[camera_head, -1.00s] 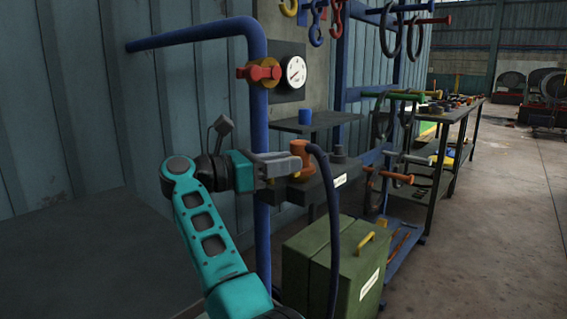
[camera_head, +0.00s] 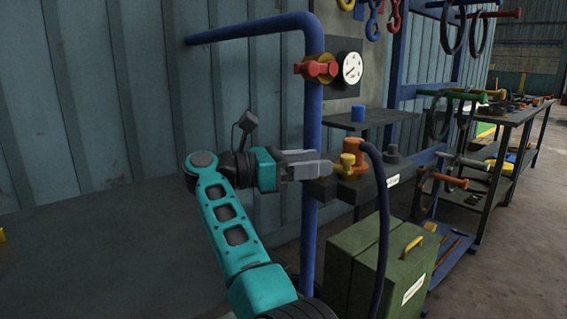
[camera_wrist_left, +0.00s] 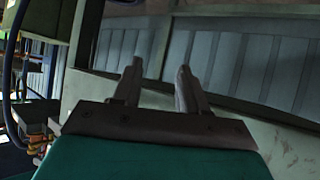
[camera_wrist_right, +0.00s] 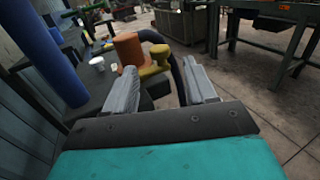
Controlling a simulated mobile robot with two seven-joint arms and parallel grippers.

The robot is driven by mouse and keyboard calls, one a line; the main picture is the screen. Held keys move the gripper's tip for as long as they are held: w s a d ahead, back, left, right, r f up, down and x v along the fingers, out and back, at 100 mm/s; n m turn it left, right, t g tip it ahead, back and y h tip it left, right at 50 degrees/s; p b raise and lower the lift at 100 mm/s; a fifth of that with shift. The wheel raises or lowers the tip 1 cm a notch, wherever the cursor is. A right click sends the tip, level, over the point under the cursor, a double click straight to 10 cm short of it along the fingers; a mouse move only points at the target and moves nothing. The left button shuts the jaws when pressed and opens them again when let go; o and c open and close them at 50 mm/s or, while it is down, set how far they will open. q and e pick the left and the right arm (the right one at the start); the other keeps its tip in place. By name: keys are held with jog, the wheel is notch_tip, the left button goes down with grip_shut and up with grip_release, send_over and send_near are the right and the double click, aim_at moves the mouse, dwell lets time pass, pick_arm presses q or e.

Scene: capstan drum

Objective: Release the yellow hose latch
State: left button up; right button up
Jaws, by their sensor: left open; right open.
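The yellow hose latch (camera_head: 347,162) sits on the left side of the orange hose fitting (camera_head: 357,148), on a dark block on a stand. In the head view my right gripper (camera_head: 328,168) is just left of the latch. In the right wrist view the open, empty right gripper (camera_wrist_right: 160,68) points at the latch (camera_wrist_right: 154,66), which shows ahead between its fingertips. The orange fitting (camera_wrist_right: 128,49) stands beside it. I see no finger closed on the latch. My left gripper (camera_wrist_left: 160,66) is open and empty, facing a corrugated wall; it is outside the head view.
A dark hose (camera_head: 384,215) drops from the fitting past a green case (camera_head: 352,262) with a yellow handle. A blue pipe (camera_head: 311,120) with a red valve (camera_head: 318,68) stands near my right gripper. A gauge (camera_head: 351,68) is behind. Workbenches stand farther right.

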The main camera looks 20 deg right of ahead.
jog(key=a, duration=0.6)
jog(key=shift+w+a, duration=0.3)
jog(key=shift+a, duration=0.05)
